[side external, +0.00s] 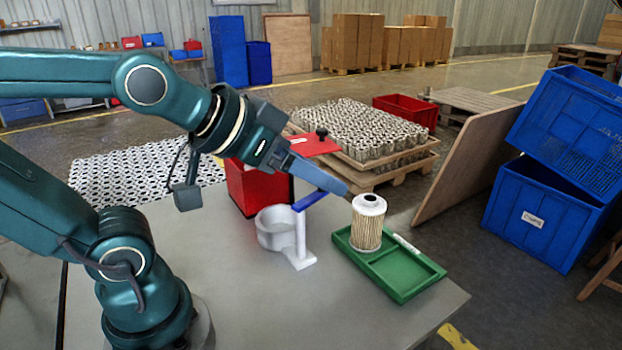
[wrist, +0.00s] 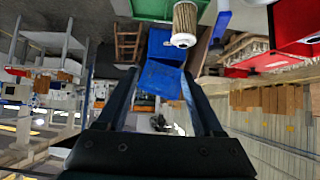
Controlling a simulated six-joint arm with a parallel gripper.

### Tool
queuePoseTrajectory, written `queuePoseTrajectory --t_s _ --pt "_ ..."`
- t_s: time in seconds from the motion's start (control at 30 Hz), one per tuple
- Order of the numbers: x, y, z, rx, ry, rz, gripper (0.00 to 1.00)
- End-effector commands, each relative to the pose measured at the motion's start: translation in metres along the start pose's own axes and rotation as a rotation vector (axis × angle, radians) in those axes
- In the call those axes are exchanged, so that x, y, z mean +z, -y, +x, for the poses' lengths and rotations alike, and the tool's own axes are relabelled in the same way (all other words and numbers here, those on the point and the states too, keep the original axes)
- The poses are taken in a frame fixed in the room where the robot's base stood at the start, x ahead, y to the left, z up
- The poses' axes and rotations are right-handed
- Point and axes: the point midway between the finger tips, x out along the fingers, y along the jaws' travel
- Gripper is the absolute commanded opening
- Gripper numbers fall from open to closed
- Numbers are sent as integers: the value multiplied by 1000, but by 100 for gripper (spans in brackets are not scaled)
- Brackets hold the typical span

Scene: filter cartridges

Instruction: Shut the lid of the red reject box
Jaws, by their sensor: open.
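The red reject box (side external: 262,190) stands at the back of the grey table, partly hidden behind my arm. Its red lid (side external: 312,145), a flat plate with a black knob, shows above and to the right of the box, apparently swung out to the side. In the wrist view, red parts of the box or lid (wrist: 298,20) are at the upper right. My gripper (side external: 345,188) points down to the right, in front of the lid. In the wrist view its fingers (wrist: 158,85) are apart with nothing between them.
A pleated filter cartridge (side external: 367,225) stands upright in a green tray (side external: 405,275), close to my fingertips. A white ring holder (side external: 278,232) with a blue bar (side external: 318,197) stands between tray and box. The table's front is clear. A wooden board (side external: 465,165) leans beyond the right edge.

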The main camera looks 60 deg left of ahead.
Motion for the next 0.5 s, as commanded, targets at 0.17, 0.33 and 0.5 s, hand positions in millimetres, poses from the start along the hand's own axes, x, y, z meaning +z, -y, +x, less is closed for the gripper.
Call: queuePoseTrajectory --t_s 0.17,0.33,0.5 --pt "-84 18 25 -50 -284 -48 68" --pt "-145 54 51 -139 -512 -93 68" --pt "-177 102 78 -253 -685 -123 68"
